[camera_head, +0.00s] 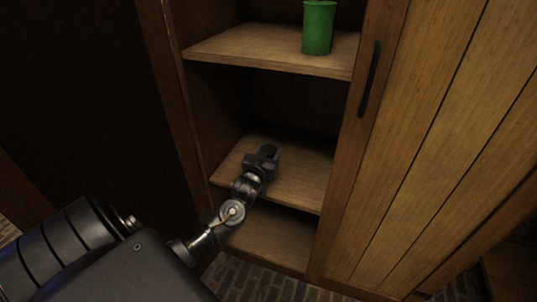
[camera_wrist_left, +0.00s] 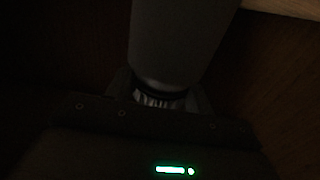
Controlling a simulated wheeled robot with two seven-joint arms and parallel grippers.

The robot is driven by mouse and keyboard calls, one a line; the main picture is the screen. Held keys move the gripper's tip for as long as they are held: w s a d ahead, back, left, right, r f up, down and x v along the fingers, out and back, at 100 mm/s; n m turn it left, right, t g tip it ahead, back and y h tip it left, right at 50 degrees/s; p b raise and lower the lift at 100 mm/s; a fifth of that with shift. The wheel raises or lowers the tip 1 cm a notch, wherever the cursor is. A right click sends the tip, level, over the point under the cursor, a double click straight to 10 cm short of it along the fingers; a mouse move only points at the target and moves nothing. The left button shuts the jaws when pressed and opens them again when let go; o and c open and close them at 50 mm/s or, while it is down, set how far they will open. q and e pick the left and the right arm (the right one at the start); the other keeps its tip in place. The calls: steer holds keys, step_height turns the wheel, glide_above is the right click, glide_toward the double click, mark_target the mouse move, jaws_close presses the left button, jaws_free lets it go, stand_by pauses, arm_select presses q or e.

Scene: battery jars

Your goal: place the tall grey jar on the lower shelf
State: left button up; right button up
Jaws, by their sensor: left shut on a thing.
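My left gripper (camera_head: 262,158) reaches into the open cabinet, over the middle shelf board in the head view. The dark top of the tall grey jar (camera_head: 269,150) shows at its tip; the rest is hidden by the gripper. In the left wrist view the jar (camera_wrist_left: 178,40) is a smooth grey cylinder with a ribbed end, between the fingers of my left gripper (camera_wrist_left: 160,97), which is shut on it. The lower shelf (camera_head: 302,180) is the wooden board under the gripper. I cannot tell whether the jar touches it. My right gripper is out of view.
A green jar (camera_head: 318,28) stands on the upper shelf (camera_head: 260,47). The cabinet floor (camera_head: 270,240) lies beneath the lower shelf. A wooden door with a dark handle (camera_head: 369,80) bounds the opening on the right. The lower shelf is bare right of my gripper.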

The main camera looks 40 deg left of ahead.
arm_select(q)
steer(key=shift+f, duration=0.1)
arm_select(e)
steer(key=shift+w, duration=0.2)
arm_select(q)
steer(key=o, duration=1.5)
steer(key=shift+o, duration=0.2)
steer(key=p+v, duration=0.2)
steer(key=v, duration=1)
steer(key=s+d+f+m+g+h, duration=0.35)
steer(key=s+d+f+g, duration=0.25)
steer(key=s+d+f, duration=0.35)
steer(key=s+d+f+m+g+h, duration=0.1)
steer(key=s+d+f+g, duration=0.2)
steer(key=s, duration=0.4)
steer(key=s+d+f+m+g+h, duration=0.1)
steer(key=s+d+f+g, duration=0.2)
steer(key=s, duration=0.4)
steer(key=shift+d+f+g, duration=0.35)
steer(key=shift+d+g, duration=0.45)
steer(key=shift+d, duration=0.3)
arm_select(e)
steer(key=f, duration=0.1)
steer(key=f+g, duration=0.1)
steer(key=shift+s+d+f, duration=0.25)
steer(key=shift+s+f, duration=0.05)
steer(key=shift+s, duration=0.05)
